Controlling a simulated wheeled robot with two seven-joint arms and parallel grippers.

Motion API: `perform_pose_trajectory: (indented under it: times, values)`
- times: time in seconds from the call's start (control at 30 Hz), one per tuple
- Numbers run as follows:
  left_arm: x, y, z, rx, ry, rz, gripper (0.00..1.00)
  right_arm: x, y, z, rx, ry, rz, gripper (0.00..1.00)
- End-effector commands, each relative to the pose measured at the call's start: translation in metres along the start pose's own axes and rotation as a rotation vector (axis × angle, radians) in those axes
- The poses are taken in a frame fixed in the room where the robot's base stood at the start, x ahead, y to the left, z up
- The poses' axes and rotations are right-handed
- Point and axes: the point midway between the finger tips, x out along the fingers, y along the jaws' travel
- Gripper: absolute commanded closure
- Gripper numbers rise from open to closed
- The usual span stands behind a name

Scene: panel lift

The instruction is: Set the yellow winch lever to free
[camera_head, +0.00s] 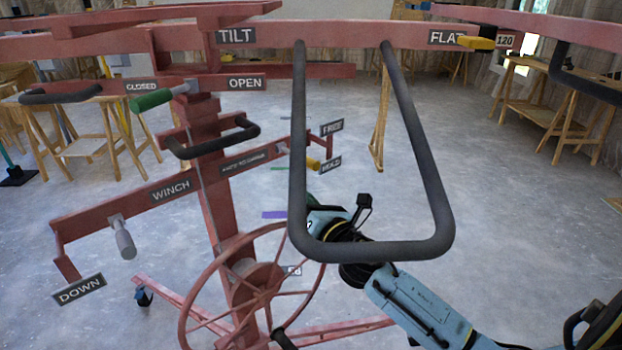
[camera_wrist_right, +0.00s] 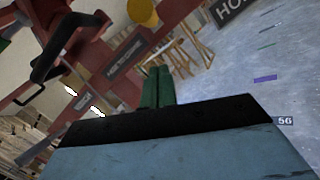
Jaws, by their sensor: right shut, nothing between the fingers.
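The yellow winch lever (camera_head: 313,163) sits on the red winch arm, between the FREE sign (camera_head: 331,127) above and the HOLD sign (camera_head: 330,164) below. Its grip lies close to HOLD. In the right wrist view the yellow round end (camera_wrist_right: 143,12) of the lever shows at the top, beyond my fingers, near the partly cut-off HOLD sign (camera_wrist_right: 232,10). My right gripper shows its green fingers (camera_wrist_right: 157,82) together and empty, apart from the lever. In the head view its arm reaches in from the lower right, below the lever, partly behind a dark bar loop. My left gripper is not in view.
The dark bar loop (camera_head: 436,200) hangs in front of my right arm. A red spoked handwheel (camera_head: 322,262) stands at lower left of it. A green lever (camera_head: 151,100), a grey WINCH crank (camera_head: 123,238) and another yellow handle (camera_head: 478,43) by FLAT are also on the red frame.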

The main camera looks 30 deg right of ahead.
Motion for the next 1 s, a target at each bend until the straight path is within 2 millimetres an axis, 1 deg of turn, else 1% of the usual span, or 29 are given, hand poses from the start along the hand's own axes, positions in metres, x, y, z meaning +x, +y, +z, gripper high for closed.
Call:
perform_pose_trajectory:
  times: [0.03,0.1,0.23,0.43,0.73,0.87,1.0]
  values:
    - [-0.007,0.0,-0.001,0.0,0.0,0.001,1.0,0.002,0.0,0.013,-0.005,-0.001,0.0,1.0]
    - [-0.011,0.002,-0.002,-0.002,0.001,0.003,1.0,0.004,0.001,0.024,-0.004,-0.001,0.0,1.0]
    - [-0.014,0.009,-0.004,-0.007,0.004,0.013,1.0,0.006,0.001,0.034,-0.002,-0.001,0.001,1.0]
    - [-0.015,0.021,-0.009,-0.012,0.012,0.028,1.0,0.007,0.0,0.039,0.0,0.0,-0.001,1.0]
    - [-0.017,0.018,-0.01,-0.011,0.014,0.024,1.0,0.007,0.0,0.039,0.0,0.002,-0.002,1.0]
    - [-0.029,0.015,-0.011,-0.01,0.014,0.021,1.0,0.008,0.003,0.043,-0.001,0.018,-0.009,1.0]
    - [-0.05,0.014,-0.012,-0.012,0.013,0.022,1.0,0.01,0.006,0.049,-0.004,0.046,-0.024,1.0]
